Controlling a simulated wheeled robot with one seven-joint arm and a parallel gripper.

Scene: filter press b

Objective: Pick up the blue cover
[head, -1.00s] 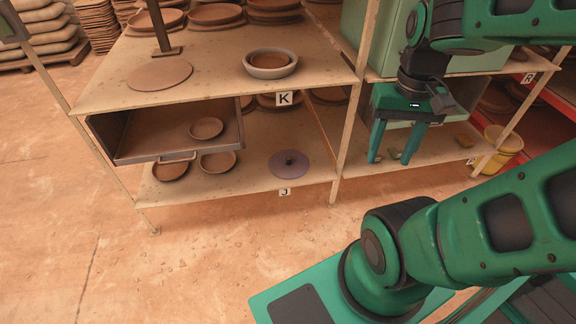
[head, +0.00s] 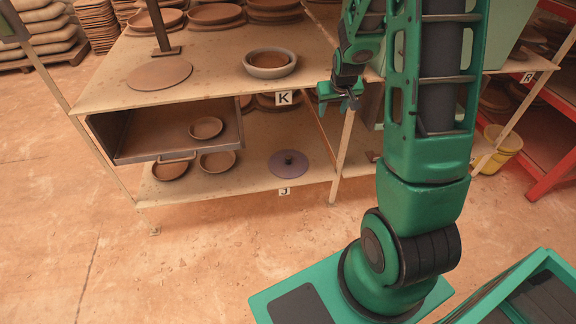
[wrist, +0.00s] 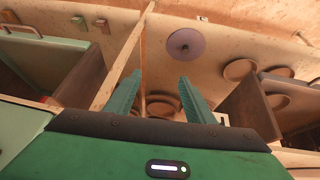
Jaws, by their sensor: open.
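The blue cover is a flat, purplish-blue disc with a dark knob in its middle. It lies on the lower shelf behind the J label in the head view (head: 289,164). In the wrist view the cover (wrist: 184,45) is beyond the fingertips, slightly right of centre, fully visible. My gripper (head: 339,101) is beside the front post, higher than the cover and to its right. In the wrist view its two green fingers (wrist: 160,82) are apart, with nothing between them. My gripper does not touch the cover.
A post (head: 344,150) stands right of the cover. Left of it are brown dishes (head: 217,162) and a metal drawer (head: 165,142) pulled out. The upper shelf (head: 215,85) overhangs part of the lower shelf. The floor in front is clear.

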